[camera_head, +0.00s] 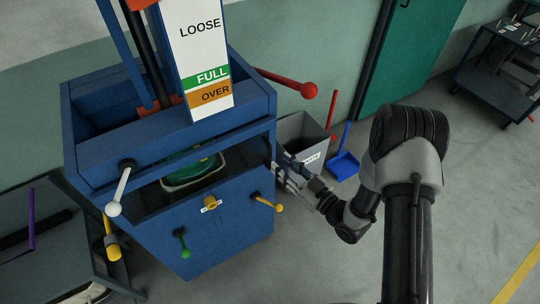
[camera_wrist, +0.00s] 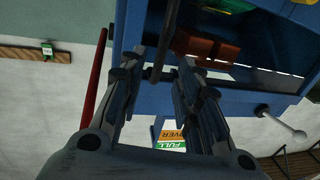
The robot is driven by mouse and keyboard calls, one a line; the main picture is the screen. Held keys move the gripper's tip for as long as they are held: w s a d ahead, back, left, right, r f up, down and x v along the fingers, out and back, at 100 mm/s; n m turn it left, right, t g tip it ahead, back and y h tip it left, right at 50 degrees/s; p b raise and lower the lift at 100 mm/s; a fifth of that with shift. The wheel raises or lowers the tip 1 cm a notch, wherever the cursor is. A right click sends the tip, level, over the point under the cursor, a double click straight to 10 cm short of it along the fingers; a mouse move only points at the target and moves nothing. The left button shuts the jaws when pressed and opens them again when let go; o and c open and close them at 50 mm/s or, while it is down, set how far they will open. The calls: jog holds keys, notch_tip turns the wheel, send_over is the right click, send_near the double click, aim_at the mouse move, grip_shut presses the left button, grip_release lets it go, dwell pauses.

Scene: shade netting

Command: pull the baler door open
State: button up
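The blue baler (camera_head: 170,170) stands left of centre in the head view. Its lower front panel (camera_head: 215,235), which looks like the door, carries a yellow fitting (camera_head: 210,204), a green-knobbed handle (camera_head: 182,242) and a yellow-knobbed handle (camera_head: 265,203). The panel looks closed. My gripper (camera_head: 284,170) is at the baler's right side, near the panel's upper right edge. In the wrist view my gripper (camera_wrist: 165,70) has its fingers apart. A dark bar (camera_wrist: 163,45) on the baler shows between the fingertips; I cannot tell whether they touch it.
A white-knobbed lever (camera_head: 118,188) is at the baler's left front. A red-knobbed lever (camera_head: 290,82) sticks out right. A grey bin (camera_head: 303,132) and blue dustpan (camera_head: 344,164) stand behind my gripper. A dark table (camera_head: 50,240) is at left. Floor in front is clear.

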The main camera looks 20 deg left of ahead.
aim_at(271, 156)
jog(key=b+x, duration=0.1)
jog(key=x, duration=0.5)
jog(key=shift+w+a, duration=0.15)
jog(key=shift+a, duration=0.15)
grip_shut()
dwell(0.4)
